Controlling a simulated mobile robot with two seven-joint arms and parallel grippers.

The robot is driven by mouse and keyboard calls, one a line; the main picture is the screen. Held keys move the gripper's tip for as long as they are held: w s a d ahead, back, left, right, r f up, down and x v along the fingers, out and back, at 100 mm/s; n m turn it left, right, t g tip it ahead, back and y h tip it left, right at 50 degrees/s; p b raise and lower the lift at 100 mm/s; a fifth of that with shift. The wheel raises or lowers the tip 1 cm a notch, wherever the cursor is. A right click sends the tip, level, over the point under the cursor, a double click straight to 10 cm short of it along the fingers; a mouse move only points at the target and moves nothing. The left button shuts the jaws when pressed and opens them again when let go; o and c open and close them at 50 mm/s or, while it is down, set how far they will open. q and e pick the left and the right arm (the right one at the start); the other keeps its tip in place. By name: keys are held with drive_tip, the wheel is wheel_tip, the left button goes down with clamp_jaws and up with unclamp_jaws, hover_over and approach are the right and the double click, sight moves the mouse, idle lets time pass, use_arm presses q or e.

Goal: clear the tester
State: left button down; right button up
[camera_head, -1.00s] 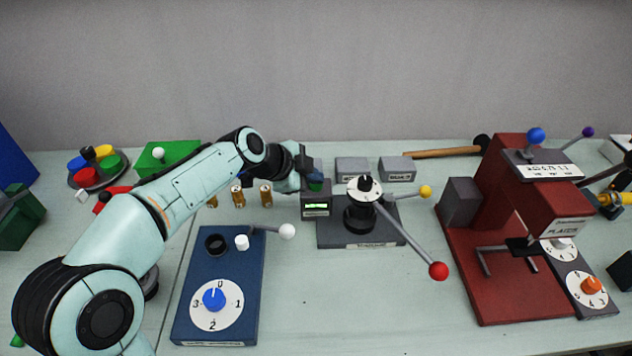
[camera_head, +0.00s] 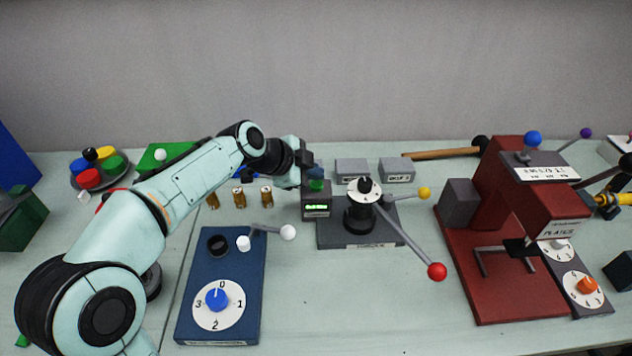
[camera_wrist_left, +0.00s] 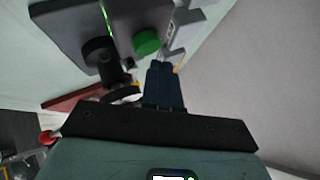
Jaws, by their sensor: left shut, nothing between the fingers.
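The tester appears to be the dark grey device (camera_head: 345,236) in the middle of the table, with a black-and-white head on a post, a red-knobbed lever (camera_head: 437,271) and a yellow-knobbed lever. A small box with a lit green display (camera_head: 316,208) stands at its left, with a green button (camera_head: 316,185) on top. The button also shows in the left wrist view (camera_wrist_left: 146,42). My left gripper (camera_head: 314,172) is at that button, fingers together and empty; whether they touch it I cannot tell. In the left wrist view its closed fingers (camera_wrist_left: 160,78) sit beside the button. My right gripper is not in view.
Several brass cylinders (camera_head: 239,198) stand left of the tester. A blue dial box (camera_head: 222,270) is in front of them. A red press (camera_head: 505,240) stands at right. The front middle table is clear.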

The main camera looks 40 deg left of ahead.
sight(313, 186)
use_arm(q)
drive_tip(key=shift+r, duration=0.1)
wheel_tip(313, 186, up, 5)
drive_tip(key=p, duration=0.3)
drive_tip(key=shift+p, duration=0.3)
idle(0.6)
